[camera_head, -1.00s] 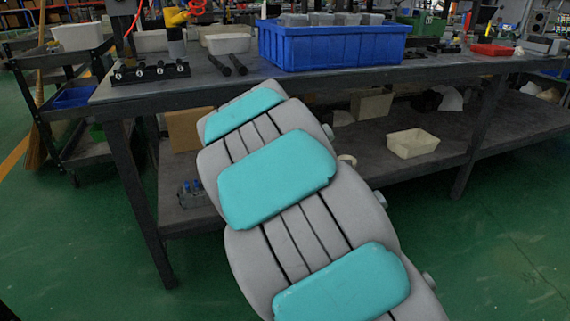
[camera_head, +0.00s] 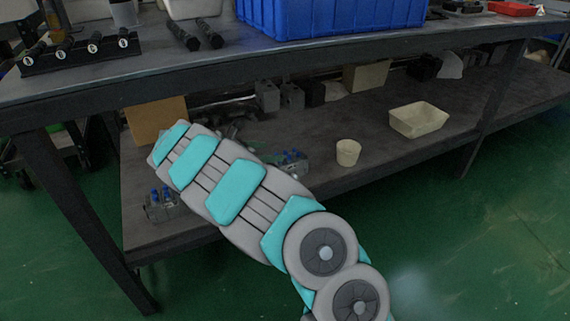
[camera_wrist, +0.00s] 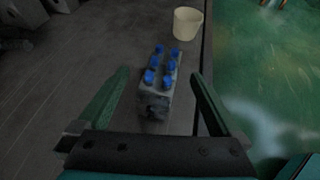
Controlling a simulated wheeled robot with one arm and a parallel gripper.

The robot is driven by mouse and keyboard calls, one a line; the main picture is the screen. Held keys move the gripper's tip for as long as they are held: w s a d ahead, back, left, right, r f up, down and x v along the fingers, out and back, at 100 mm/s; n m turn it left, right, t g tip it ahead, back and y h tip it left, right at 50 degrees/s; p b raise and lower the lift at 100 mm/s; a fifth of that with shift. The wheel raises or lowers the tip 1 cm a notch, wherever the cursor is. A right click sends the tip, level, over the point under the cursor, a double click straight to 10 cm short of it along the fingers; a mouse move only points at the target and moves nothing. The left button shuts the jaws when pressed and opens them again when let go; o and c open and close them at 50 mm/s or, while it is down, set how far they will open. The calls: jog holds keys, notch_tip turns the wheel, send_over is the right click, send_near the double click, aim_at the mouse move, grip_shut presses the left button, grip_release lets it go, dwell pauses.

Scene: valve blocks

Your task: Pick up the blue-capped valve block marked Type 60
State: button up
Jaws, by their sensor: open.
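A grey valve block with several blue caps (camera_wrist: 160,85) lies on the lower shelf in the wrist view. My gripper (camera_wrist: 160,76) is open, with one finger on each side of this block in the picture; I see no contact. A blue-capped block (camera_head: 293,163) shows beyond my arm in the head view, near a small cup, and appears to be the same one. Another blue-capped block (camera_head: 165,203) stands at the shelf's left front. Type markings are not readable. My arm hides part of the shelf and most of my gripper in the head view.
The cream cup (camera_head: 348,152) stands right of the block, also in the wrist view (camera_wrist: 187,22). A cream tray (camera_head: 418,119) is farther right. Grey blocks (camera_head: 267,96) and a cardboard box (camera_head: 156,118) sit behind. The tabletop (camera_head: 120,82) overhangs the shelf.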

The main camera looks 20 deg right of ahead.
aim_at(286, 154)
jog(key=x, duration=0.4)
jog(key=b+x, duration=0.1)
jog(key=x, duration=0.1)
jog(key=shift+s+f, duration=0.2)
jog(key=shift+s, duration=0.15)
jog(key=shift+w+d, duration=0.1)
jog(key=shift+d, duration=0.05)
jog(key=shift+f, duration=0.1)
grip_shut()
dwell(0.5)
